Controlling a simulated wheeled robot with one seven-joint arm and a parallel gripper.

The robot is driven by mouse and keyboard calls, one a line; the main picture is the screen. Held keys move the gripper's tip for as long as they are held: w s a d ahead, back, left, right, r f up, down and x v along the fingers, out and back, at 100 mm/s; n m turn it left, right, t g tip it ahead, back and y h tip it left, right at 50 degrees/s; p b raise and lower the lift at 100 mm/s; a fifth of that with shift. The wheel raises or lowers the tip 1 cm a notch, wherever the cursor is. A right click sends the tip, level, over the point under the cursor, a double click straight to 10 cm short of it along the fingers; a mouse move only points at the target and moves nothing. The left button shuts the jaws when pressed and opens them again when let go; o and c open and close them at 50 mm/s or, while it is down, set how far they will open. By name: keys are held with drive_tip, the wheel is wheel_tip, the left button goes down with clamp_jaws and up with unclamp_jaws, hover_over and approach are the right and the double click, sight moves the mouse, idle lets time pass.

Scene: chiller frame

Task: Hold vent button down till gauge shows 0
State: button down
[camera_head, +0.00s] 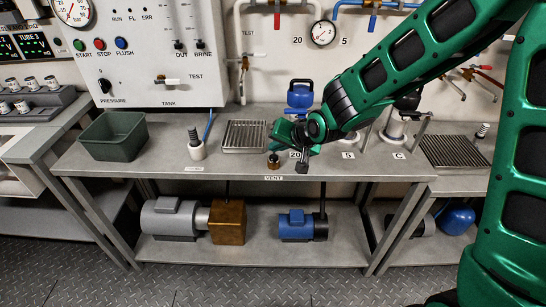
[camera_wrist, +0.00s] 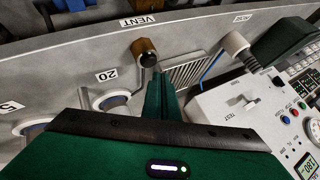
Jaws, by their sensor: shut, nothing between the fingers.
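The vent button (camera_head: 273,161) is a small brass-coloured cylinder with a dark top, near the front edge of the bench behind the VENT label (camera_head: 273,178). It also shows in the wrist view (camera_wrist: 147,50). My gripper (camera_head: 302,166) is shut and empty, just right of the button in the head view, with no clear contact. In the wrist view its green finger (camera_wrist: 160,92) ends close to the button. A round white gauge (camera_head: 322,33) hangs on the back wall and another (camera_head: 75,10) is on the panel at upper left; I cannot read either needle surely.
A metal grate (camera_head: 244,137) lies behind the button, and a white post with a spring (camera_head: 196,146) stands left of it. A green bin (camera_head: 113,136) is at the bench's left. A blue-topped vessel (camera_head: 300,96) stands behind my gripper. The front bench between post and button is clear.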

sight(276, 159)
drive_tip(key=shift+r, duration=2.3)
drive_tip(key=s+d+r+m+g+h, duration=0.1)
drive_tip(key=s+d+g+h, duration=0.15)
drive_tip(key=s+d, duration=0.75)
drive_tip(key=s+d+r+m+g+h, duration=0.1)
drive_tip(key=d+h, duration=0.2)
drive_tip(key=d, duration=1.6)
drive_tip(key=s+d+m+g, duration=0.1)
drive_tip(key=s+d, duration=0.4)
drive_tip(key=s, duration=0.7)
drive_tip(key=s+d+r+m+g, duration=0.1)
drive_tip(key=s+d+g, duration=0.2)
drive_tip(key=s, duration=0.9)
drive_tip(key=shift+d+r, duration=0.3)
drive_tip(key=shift+d, duration=0.6)
drive_tip(key=shift+y, duration=0.25)
